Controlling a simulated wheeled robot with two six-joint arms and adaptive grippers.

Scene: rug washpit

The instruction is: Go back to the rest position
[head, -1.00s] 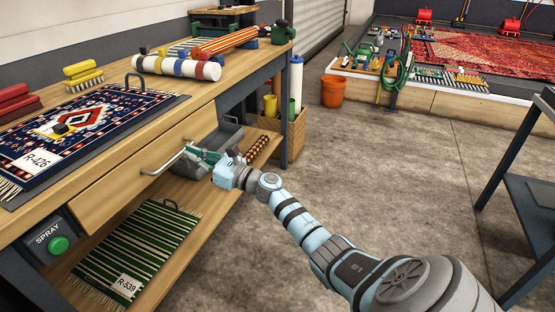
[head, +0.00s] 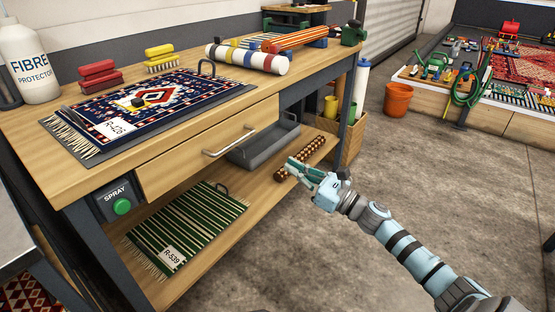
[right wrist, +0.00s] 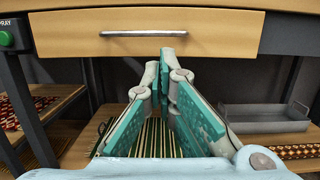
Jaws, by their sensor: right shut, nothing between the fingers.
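My right gripper (head: 308,170) is shut and empty in the head view. It hangs in front of the bench, beside the lower shelf and below the level of the drawer (head: 208,146). In the right wrist view its teal finger pads (right wrist: 168,108) are close together, with the drawer handle (right wrist: 143,33) beyond and above them. The drawer looks shut, and the gripper is apart from its handle. My left gripper is not in view.
The bench top (head: 40,160) holds a navy rug (head: 190,90) labelled R-426. The lower shelf (head: 262,185) holds a green striped rug (head: 205,225), a grey tray (head: 262,143) and a patterned roll (head: 300,160). An orange bucket (head: 398,100) stands beyond. The concrete floor (head: 350,260) to the right is clear.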

